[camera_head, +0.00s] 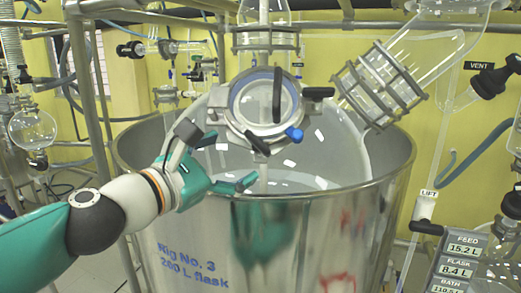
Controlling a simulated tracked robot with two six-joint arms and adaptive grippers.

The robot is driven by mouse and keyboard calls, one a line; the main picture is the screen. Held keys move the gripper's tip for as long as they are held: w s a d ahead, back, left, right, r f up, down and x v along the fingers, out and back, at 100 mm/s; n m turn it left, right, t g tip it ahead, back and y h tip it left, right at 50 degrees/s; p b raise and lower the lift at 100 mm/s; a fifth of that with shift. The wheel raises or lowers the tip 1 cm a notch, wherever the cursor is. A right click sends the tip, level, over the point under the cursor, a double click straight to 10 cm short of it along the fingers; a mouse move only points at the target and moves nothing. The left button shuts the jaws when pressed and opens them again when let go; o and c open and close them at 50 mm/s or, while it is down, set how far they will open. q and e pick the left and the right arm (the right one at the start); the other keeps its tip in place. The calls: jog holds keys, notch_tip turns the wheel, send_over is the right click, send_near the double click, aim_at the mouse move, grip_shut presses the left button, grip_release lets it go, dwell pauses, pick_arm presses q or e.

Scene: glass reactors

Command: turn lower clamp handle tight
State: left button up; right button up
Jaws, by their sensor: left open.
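A round metal flange cover with a clear window (265,103) faces me above the steel bath. My right gripper is not in view.
The steel bath (330,240) fills the centre, its rim close to my left gripper. A caged glass neck (378,86) rises at the upper right. Metal frame posts (86,90) stand at the left. A display (460,262) and glassware crowd the lower right.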

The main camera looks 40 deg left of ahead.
aim_at(256, 148)
pick_arm(q)
jog(key=w+b, duration=0.1)
jog(key=w, duration=0.6)
jog(key=shift+w+d+r, duration=0.1)
jog(key=shift+w+d, duration=0.05)
jog(key=shift+w, duration=0.15)
jog(key=c, duration=1.1)
jog(key=shift+d, duration=0.1)
